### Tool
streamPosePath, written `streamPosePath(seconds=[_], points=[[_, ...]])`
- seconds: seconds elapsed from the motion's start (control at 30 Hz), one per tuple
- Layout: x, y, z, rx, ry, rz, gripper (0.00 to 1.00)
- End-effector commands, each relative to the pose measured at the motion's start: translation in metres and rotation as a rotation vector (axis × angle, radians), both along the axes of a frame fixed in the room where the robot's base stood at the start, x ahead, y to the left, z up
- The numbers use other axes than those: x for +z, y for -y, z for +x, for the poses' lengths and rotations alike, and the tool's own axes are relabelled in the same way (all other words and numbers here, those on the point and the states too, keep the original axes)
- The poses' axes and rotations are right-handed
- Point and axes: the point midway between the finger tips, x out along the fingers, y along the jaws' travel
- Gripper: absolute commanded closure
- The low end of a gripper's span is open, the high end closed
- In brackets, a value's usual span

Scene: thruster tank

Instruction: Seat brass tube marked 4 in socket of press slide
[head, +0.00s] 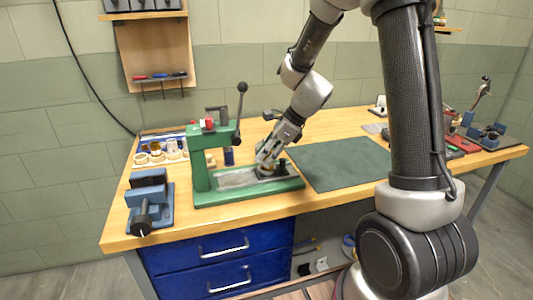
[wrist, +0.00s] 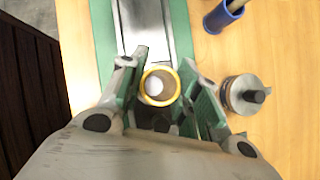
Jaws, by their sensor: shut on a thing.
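The brass tube (wrist: 175,79) shows end-on in the wrist view as a gold ring with a pale spot inside. No mark can be read on it. My gripper (head: 267,162) is shut on it, one finger on each side. They are over the right end of the green press (head: 202,170) base. The press slide (head: 238,178) is a grey metal strip along that base; it also shows at the top of the wrist view (wrist: 145,25). The socket is hidden under the tube and fingers, so I cannot tell whether the tube is in it.
A rack of rings and parts (head: 160,150) stands behind the press at left. A blue vise (head: 149,203) is at the front left. A blue cup (wrist: 222,16) and a metal cylinder (wrist: 245,94) stand close to the right. A dark green mat (head: 340,163) lies clear.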

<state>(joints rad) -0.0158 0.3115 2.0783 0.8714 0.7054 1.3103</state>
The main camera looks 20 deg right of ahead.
Motion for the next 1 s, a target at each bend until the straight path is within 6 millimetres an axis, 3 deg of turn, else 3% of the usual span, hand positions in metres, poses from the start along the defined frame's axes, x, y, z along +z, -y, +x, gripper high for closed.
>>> streamPosePath(seconds=[0.07,0.1,0.23,0.63,1.0], points=[[0.0,0.0,0.0,0.0,0.0,-0.001,0.96],[0.0,0.0,0.0,0.0,0.0,-0.001,0.66],[0.0,0.0,0.0,0.0,0.0,-0.001,0.43],[0.005,0.003,-0.001,-0.001,0.002,0.0,0.43],[0.068,0.041,-0.016,-0.003,0.004,-0.001,0.43]])
